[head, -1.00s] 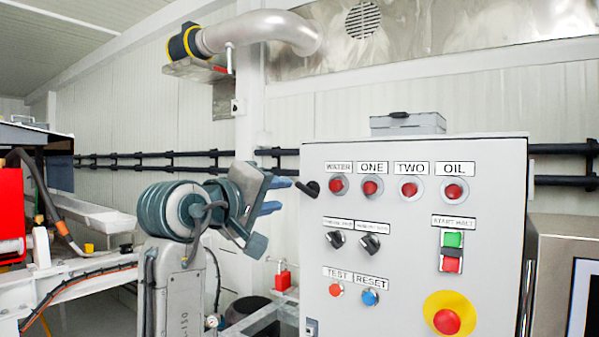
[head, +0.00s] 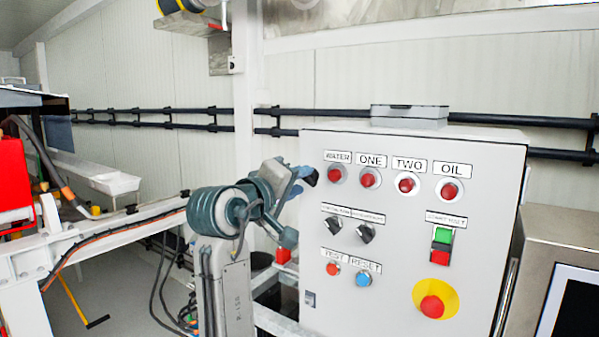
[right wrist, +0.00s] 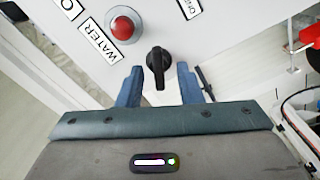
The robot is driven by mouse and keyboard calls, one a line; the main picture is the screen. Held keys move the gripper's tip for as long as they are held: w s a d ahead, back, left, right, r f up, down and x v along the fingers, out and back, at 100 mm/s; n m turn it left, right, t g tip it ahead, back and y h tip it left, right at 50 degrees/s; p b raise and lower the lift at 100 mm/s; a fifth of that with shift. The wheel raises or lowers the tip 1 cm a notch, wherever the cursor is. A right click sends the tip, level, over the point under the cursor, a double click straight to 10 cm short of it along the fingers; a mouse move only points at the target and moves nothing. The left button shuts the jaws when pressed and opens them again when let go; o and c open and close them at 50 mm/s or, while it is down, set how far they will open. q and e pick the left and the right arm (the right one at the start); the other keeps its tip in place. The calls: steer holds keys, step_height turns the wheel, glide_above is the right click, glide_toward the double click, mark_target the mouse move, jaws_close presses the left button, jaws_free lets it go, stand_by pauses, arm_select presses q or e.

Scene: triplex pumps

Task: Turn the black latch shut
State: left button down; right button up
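The black latch (head: 310,176) sits at the upper left edge of the grey control cabinet (head: 390,285), left of the WATER button. In the right wrist view the latch (right wrist: 157,66) has a round hub, and its short lever points down the picture toward my gripper. My right gripper (head: 300,180) is open at the latch. In the right wrist view its two blue fingers (right wrist: 160,72) stand on either side of the lever, with a visible gap on each side. In the head view the fingers partly hide the latch. My left gripper is not in view.
The cabinet front carries red buttons, including the WATER button (head: 336,174), two black selector knobs (head: 364,234) and a yellow-ringed red stop button (head: 432,306). A grey box (head: 409,115) lies on top. Black pipes (head: 150,115) run along the wall behind.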

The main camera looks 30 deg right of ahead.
steer(key=shift+w+d, duration=0.1)
steer(key=shift+d, duration=0.2)
steer(key=shift+r, duration=0.1)
jaws_close()
steer(key=n+p, duration=0.5)
steer(key=p, duration=0.1)
steer(key=shift+n, duration=0.4)
